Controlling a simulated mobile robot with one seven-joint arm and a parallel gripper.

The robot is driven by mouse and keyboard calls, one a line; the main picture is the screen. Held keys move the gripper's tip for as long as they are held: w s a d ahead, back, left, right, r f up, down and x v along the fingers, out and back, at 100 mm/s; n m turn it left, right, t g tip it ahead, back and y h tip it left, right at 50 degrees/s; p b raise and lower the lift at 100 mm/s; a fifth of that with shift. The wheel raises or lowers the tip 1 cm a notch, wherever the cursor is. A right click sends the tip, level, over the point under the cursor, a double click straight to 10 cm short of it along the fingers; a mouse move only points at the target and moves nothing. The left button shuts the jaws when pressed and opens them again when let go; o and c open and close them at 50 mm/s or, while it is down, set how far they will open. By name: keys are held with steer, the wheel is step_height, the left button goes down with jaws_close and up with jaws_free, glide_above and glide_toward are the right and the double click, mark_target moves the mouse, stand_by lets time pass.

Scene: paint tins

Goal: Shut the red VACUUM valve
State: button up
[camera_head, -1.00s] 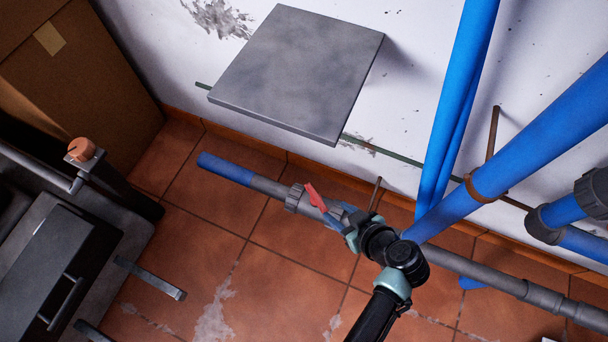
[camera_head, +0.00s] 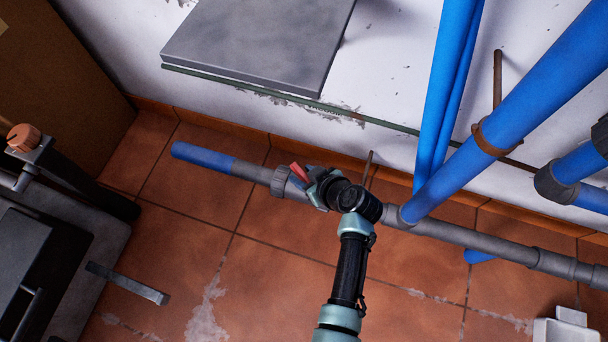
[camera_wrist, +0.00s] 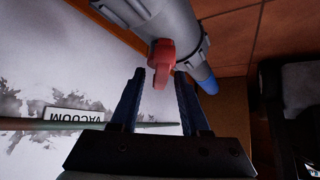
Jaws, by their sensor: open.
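The red valve handle (camera_head: 299,172) sits on a grey pipe (camera_head: 255,173) with a blue end, low along the wall. In the wrist view the red handle (camera_wrist: 162,62) sticks out from the grey valve body (camera_wrist: 165,22) toward my gripper. My gripper (camera_wrist: 160,75) is open, with its blue fingers either side of the handle's end; I cannot tell whether they touch it. In the head view my gripper (camera_head: 316,184) is at the valve and hides part of it. A VACUUM label (camera_wrist: 75,114) is on the wall, upside down in the wrist view.
A grey panel (camera_head: 262,45) juts from the wall above the valve. Thick blue pipes (camera_head: 510,130) run to the right. A cardboard box (camera_head: 75,85) stands at the left, and dark equipment (camera_head: 45,265) at the lower left.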

jaws_close()
steer(key=shift+r+p, duration=0.1)
steer(key=shift+p, duration=0.2)
stand_by(0.3)
steer(key=m+h+p, duration=0.1)
steer(key=m+t+h+p, duration=0.1)
steer(key=shift+a+r+m+p, duration=0.15)
steer(key=shift+m+p, duration=0.25)
steer(key=m+t+h+p, duration=0.1)
steer(key=m+h+p, duration=0.1)
steer(key=m+p, duration=0.1)
steer(key=shift+m+h, duration=0.3)
steer(key=shift+f+m+h+b, duration=0.2)
steer(key=shift+m+h+b, duration=0.15)
steer(key=shift+m+h, duration=0.25)
steer(key=shift+f+m+h+b, duration=0.15)
steer(key=shift+m+h+b, duration=0.2)
steer(key=shift+m, duration=0.35)
steer(key=shift+m+h+b, duration=0.75)
steer(key=shift+m+b, duration=0.15)
steer(key=shift+b, duration=0.3)
steer(key=shift+r+m+h+b, duration=0.15)
steer(key=shift+m+h+b, duration=0.15)
steer(key=shift+b, duration=0.05)
